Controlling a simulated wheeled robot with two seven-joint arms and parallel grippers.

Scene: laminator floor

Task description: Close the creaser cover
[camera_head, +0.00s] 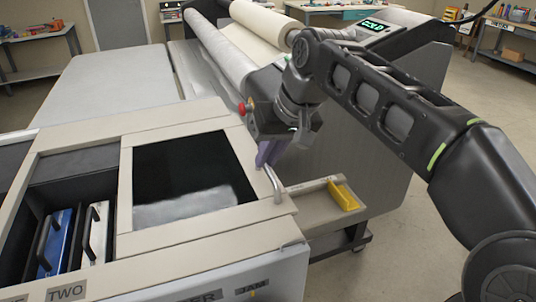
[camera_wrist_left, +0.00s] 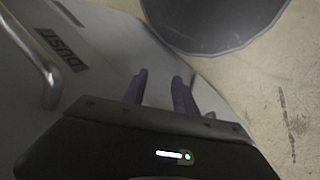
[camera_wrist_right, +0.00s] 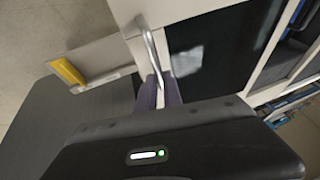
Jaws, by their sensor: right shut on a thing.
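The creaser cover appears to be the beige-framed panel (camera_head: 237,160) with a dark, shiny window, lying about flat on the machine top. A bent metal handle (camera_head: 275,184) stands at its right edge and also shows in the right wrist view (camera_wrist_right: 151,48). My right gripper (camera_head: 266,155) reaches down over that edge, its purple fingers shut on the handle's far end. I cannot tell how far the cover is closed. My left gripper (camera_wrist_left: 160,88) shows only in the left wrist view, open and empty, near a grey panel labelled DUST (camera_wrist_left: 61,48).
Left of the window, an open bay holds a blue unit (camera_head: 56,243) and a white unit (camera_head: 94,232) with black handles. A tray with a yellow block (camera_head: 343,195) juts out on the right. Large rollers (camera_head: 222,50) stand behind. Floor at right is clear.

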